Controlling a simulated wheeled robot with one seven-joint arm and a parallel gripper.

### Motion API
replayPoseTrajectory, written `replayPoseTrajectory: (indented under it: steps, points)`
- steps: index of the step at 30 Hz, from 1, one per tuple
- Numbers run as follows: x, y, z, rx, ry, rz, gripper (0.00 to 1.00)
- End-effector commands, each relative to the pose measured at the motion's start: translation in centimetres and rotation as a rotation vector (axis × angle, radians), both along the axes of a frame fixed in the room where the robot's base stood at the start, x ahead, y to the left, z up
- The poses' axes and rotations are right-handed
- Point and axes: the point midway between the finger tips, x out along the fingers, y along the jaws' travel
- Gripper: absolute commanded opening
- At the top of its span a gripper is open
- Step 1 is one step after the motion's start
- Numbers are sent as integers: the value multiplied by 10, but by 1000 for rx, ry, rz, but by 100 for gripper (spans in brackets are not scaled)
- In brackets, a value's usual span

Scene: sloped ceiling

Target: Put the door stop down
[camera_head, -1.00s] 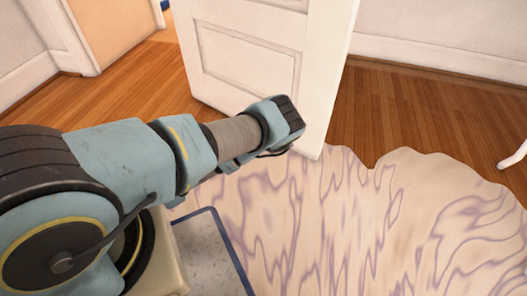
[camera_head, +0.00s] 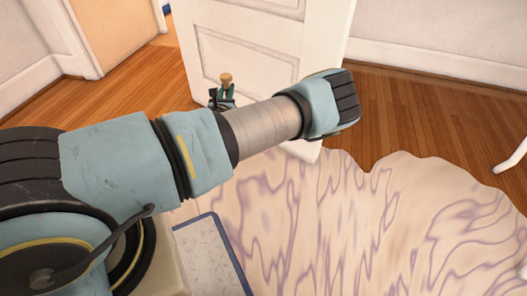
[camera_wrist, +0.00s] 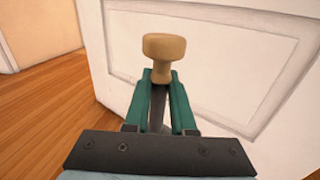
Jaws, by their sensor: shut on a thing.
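The door stop (camera_wrist: 164,47) is a small tan, knob-shaped piece with a wide round head. In the wrist view it stands between the green fingers of my gripper (camera_wrist: 161,88), which is shut on it. In the head view the door stop (camera_head: 226,79) and my gripper (camera_head: 222,97) show small beyond my forearm, in front of the white door. The fingers point toward the door. Its lower part is hidden between the fingers, and I cannot tell its height above the floor.
The white panelled door (camera_head: 250,60) stands ajar close to my gripper. Wooden floor (camera_head: 420,115) lies on both sides of it. A wavy-edged cream and purple rug (camera_head: 360,220) covers the front right. A white curved furniture leg (camera_head: 512,158) stands at the right edge.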

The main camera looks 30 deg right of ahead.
Motion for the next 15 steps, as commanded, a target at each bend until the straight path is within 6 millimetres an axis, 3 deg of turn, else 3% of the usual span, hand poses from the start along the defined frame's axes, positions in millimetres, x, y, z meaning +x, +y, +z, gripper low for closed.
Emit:
replayPoseTrajectory:
  steps: [1, 6, 15]
  points:
    - [0, -21, 12, -8, -6, -31, 0]
    - [-3, -73, 33, -6, -7, -113, 0]
    - [-11, -126, 59, -5, -4, -198, 0]
